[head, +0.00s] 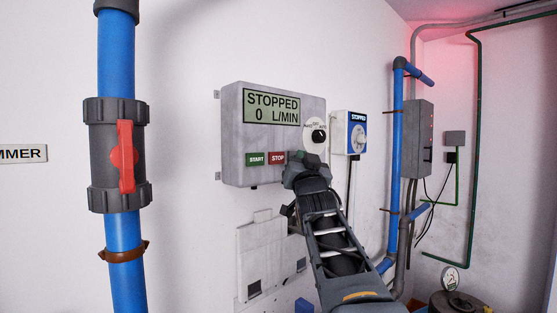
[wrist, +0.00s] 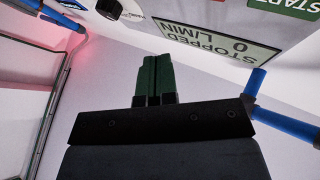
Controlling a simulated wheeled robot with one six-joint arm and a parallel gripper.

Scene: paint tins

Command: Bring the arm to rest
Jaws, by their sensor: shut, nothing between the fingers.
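My gripper (head: 310,160) is in front of the lower right part of a grey control box (head: 232,140) on the wall. In the wrist view its two dark green fingers (wrist: 156,65) lie together, shut with nothing between them. The box display (head: 271,107) reads STOPPED, 0 L/MIN; it appears upside down in the wrist view (wrist: 220,38). Below it are a green START button (head: 257,159) and a red STOP button (head: 278,157). A black knob (head: 318,137) sits at the right of the box. I cannot tell whether the gripper touches the box.
A blue pipe with a grey valve and red handle (head: 125,157) stands at left. A blue and white STOPPED unit (head: 356,132), another blue pipe (head: 397,160) and a grey box (head: 418,138) are at right. A gauge (head: 450,279) stands low at right.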

